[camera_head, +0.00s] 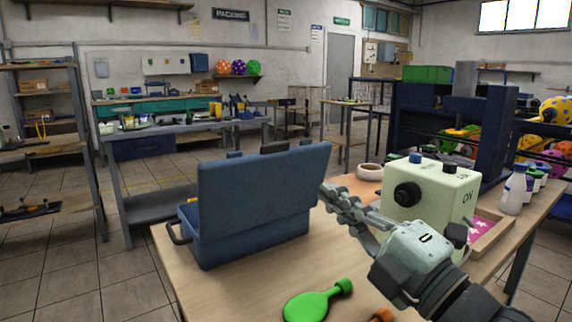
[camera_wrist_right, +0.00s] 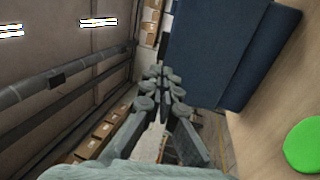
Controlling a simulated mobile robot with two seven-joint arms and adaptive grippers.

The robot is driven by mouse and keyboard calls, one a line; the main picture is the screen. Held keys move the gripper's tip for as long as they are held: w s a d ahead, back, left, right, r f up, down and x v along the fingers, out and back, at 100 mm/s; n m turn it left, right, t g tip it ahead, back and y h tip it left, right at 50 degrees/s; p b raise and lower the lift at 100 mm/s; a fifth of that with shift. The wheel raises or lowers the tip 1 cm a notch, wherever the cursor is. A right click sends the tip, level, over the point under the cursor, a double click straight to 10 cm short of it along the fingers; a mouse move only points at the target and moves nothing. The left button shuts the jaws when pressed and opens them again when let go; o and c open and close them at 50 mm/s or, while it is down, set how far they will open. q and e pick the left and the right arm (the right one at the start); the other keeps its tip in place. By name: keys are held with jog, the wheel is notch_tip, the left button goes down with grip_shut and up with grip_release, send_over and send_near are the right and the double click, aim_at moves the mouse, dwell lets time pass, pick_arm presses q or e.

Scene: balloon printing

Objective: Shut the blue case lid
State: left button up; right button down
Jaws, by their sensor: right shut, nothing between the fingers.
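The blue case (camera_head: 250,235) stands on the wooden table at its left part. Its lid (camera_head: 262,190) is raised, standing upright with its broad face turned toward me and hiding most of the inside. A dark handle (camera_head: 177,232) sticks out at the case's left end. My right gripper (camera_head: 328,190) is shut and empty, just right of the lid's right edge, pointing left and away. In the right wrist view its shut fingers (camera_wrist_right: 158,75) lie beside the blue lid (camera_wrist_right: 225,50), with a narrow gap seeming to show between them. My left gripper is not in view.
A pale green box with a black knob (camera_head: 437,192) stands right of my gripper. A green paddle-shaped piece (camera_head: 312,303) lies at the table's front. White bottles (camera_head: 515,190) and a pink-lined tray (camera_head: 488,232) are at the right. Bare tabletop (camera_head: 225,290) shows before the case.

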jog(key=b, duration=0.3)
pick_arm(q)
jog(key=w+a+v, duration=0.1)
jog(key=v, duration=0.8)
pick_arm(e)
jog(key=p, duration=0.2)
send_near(276, 145)
jog(key=x, duration=0.5)
jog(key=shift+w+a, duration=0.2)
jog(key=shift+w+a+r, duration=0.15)
jog(key=shift+w+a, duration=0.1)
jog(key=shift+w, duration=0.2)
jog(key=shift+w+a, duration=0.1)
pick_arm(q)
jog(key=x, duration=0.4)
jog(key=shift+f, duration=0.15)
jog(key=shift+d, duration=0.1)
